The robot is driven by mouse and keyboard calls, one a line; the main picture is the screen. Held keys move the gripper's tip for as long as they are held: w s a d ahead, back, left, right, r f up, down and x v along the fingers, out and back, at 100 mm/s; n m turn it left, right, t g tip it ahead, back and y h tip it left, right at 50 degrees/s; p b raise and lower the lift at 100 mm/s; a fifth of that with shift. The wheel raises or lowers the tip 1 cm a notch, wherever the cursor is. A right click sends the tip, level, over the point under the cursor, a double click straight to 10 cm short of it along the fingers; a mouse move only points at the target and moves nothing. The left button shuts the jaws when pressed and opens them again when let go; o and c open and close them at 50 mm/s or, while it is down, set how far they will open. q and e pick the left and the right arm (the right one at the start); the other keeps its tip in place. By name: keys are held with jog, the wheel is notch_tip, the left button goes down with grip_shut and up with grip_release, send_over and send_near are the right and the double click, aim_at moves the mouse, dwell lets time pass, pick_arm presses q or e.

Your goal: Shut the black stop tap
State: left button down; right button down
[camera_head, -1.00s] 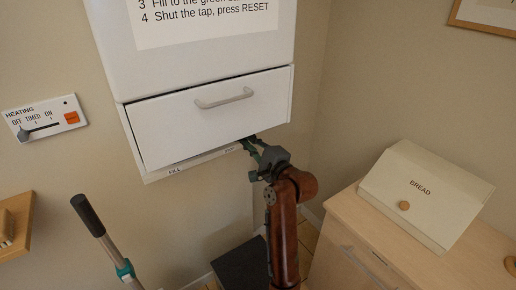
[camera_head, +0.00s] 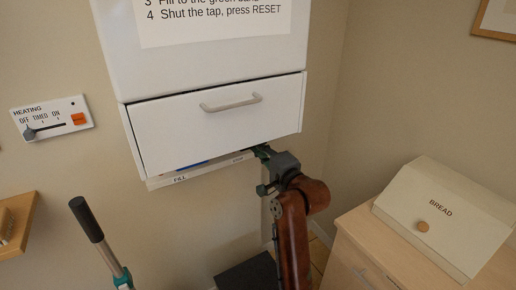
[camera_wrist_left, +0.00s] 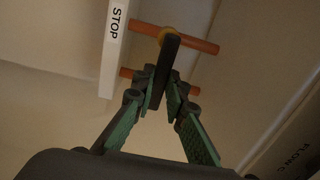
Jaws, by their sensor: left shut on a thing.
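The black stop tap (camera_wrist_left: 168,58) shows in the left wrist view as a dark lever on a brass-coloured fitting on a copper-coloured pipe (camera_wrist_left: 200,46). The lever stands across the pipe, its near end towards my gripper. My left gripper (camera_wrist_left: 163,94) is shut on that near end. In the head view my left gripper (camera_head: 263,153) is at the right end of the strip under the white cabinet. The tap itself is hidden there. The STOP label (camera_wrist_left: 116,22) is on the white strip beside the tap. My right gripper is in neither view.
The white cabinet (camera_head: 215,125) hangs just above my gripper, its label strip (camera_head: 195,172) below it. A second copper-coloured pipe (camera_wrist_left: 128,72) runs close to my fingers. A bread bin (camera_head: 440,215) stands on a wooden cupboard at right. A heating panel (camera_head: 52,118) is at left.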

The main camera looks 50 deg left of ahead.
pick_arm(q)
jog(key=shift+f, duration=0.15)
jog(key=c, duration=1.9)
grip_release()
jog(key=shift+c, duration=0.2)
jog(key=shift+d, duration=0.1)
jog(key=s+d, duration=0.2)
jog(key=d, duration=0.9)
jog(key=shift+d, duration=0.35)
jog(key=shift+s, duration=0.1)
